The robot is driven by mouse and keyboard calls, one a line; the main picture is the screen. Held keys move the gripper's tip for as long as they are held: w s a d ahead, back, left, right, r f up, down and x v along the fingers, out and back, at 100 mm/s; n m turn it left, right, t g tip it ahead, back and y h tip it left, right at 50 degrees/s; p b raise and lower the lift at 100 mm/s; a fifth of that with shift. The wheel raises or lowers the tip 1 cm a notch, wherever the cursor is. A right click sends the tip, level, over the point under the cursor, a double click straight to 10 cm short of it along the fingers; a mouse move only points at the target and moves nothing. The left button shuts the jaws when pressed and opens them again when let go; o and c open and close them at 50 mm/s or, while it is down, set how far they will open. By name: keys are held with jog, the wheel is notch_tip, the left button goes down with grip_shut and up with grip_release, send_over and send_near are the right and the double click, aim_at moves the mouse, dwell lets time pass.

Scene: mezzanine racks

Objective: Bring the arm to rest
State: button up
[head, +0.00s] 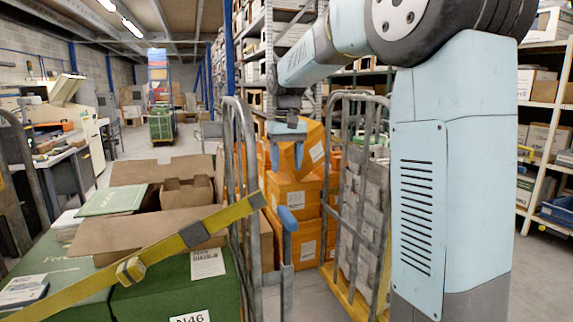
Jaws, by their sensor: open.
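My arm rises at the right of the head view and reaches left and away, over the roll cages. My gripper (286,154) hangs from its far end, pointing down. Its jaws are open, with no object seen held between them. It shows in front of the stacked orange boxes (291,192); I cannot tell how close it is to them.
A caged trolley with a green box (180,290), an open carton (188,193) and a yellow strap (150,262) stands at left. Another roll cage (343,190) stands near my arm. Shelving (545,130) is at right. An aisle (150,150) runs back at left.

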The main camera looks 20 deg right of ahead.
jog(key=s+d+f+t, duration=0.2)
jog(key=s, duration=1.2)
jog(key=s+d+f+m+t, duration=0.1)
jog(key=s+d+f+t, duration=0.1)
jog(key=s, duration=1.2)
jog(key=shift+s+f+t, duration=0.4)
jog(key=shift+f+t, duration=0.15)
jog(key=shift+t, duration=0.25)
